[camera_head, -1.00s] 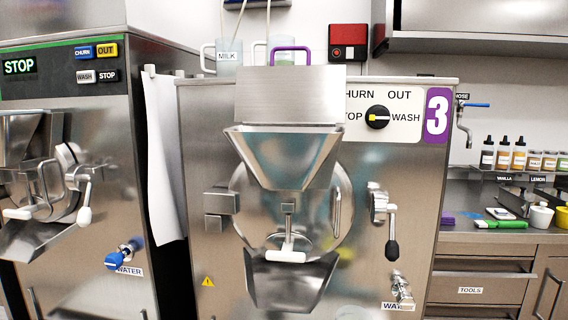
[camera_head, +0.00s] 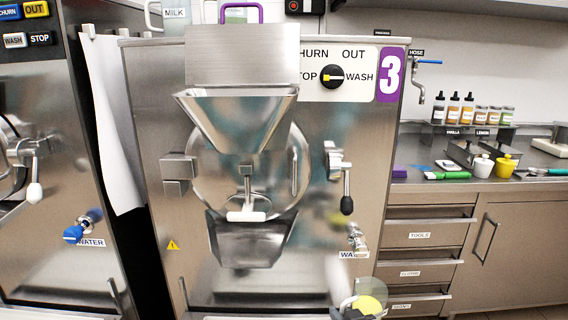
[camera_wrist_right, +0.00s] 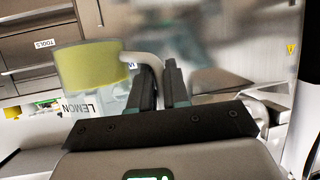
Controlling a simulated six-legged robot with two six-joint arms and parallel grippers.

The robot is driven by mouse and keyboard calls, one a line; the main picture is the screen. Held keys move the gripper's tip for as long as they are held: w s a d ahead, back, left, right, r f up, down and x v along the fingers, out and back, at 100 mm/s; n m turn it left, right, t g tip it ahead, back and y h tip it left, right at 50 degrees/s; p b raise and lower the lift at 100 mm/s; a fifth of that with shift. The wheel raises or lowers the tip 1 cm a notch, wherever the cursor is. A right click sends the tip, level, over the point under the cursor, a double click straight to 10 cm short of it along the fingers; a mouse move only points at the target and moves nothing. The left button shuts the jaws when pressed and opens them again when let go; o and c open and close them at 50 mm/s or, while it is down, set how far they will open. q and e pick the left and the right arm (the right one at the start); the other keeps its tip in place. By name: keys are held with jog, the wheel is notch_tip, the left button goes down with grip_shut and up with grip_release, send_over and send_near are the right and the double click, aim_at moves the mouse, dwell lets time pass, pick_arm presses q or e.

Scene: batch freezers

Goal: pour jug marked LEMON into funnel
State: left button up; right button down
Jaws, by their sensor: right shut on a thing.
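The jug marked LEMON is clear with yellow contents. In the head view its top (camera_head: 370,303) shows at the bottom edge, below and right of the funnel. In the right wrist view the jug (camera_wrist_right: 92,68) is at the left, with its LEMON label and pale handle. My right gripper (camera_wrist_right: 160,78) is shut on the handle; it shows partly in the head view (camera_head: 352,312). The steel funnel (camera_head: 237,118) is the wide hopper on the front of machine 3, above its spout tray. The jug is apart from it. My left gripper is not in view.
A crank lever (camera_head: 346,190) and a water tap (camera_head: 356,238) stick out of machine 3 between jug and funnel. A MILK jug (camera_head: 175,20) stands on top. Bottles (camera_head: 453,110) and small pots (camera_head: 482,166) stand on the right counter.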

jog(key=s+d+f+m+h, duration=0.2)
jog(key=s+d+f, duration=0.2)
jog(key=d, duration=0.3)
notch_tip(320, 180, up, 14)
jog(key=p, duration=1.3)
jog(key=shift+r+h, duration=0.2)
jog(key=shift+h, duration=0.1)
jog(key=shift+s, duration=0.1)
